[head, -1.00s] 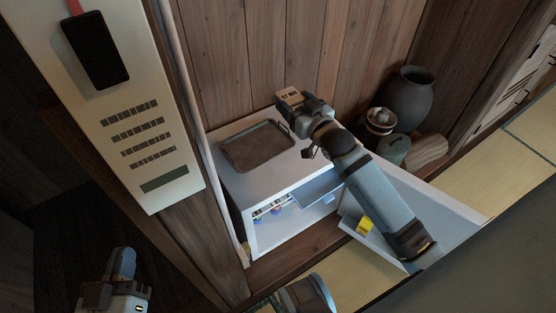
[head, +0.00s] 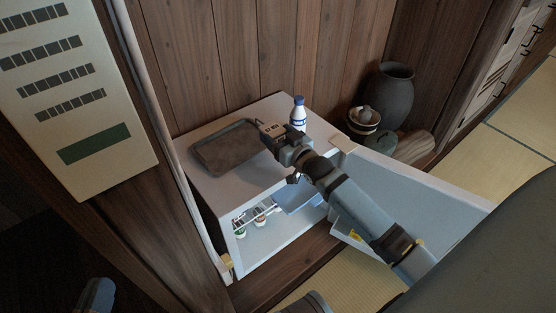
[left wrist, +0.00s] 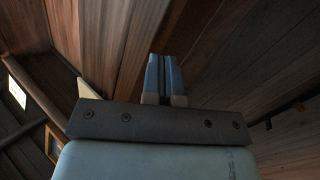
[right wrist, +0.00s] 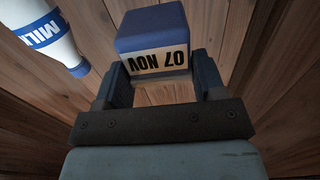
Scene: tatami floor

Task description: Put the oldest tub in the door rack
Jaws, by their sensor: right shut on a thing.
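My right gripper (head: 272,138) is above the white fridge's top, beside the tray. In the right wrist view it (right wrist: 165,85) is shut on a blue tub (right wrist: 150,35) with a cream label reading "07 NOV", upside down in that view. The fridge (head: 225,185) stands open, with small tubs (head: 240,231) inside; their dates are too small to read. Its door (head: 420,195) is swung out to the right. The door rack (head: 345,228) is partly hidden by my right arm; a yellow thing (head: 355,236) shows there. My left gripper (left wrist: 164,78) is shut and empty, away from the fridge.
A milk bottle (head: 298,112) stands on the fridge top behind my right gripper; it also shows in the right wrist view (right wrist: 45,30). A dark tray (head: 225,148) lies on the fridge top. Jars (head: 390,92) stand at the back right. A wooden post stands left of the fridge.

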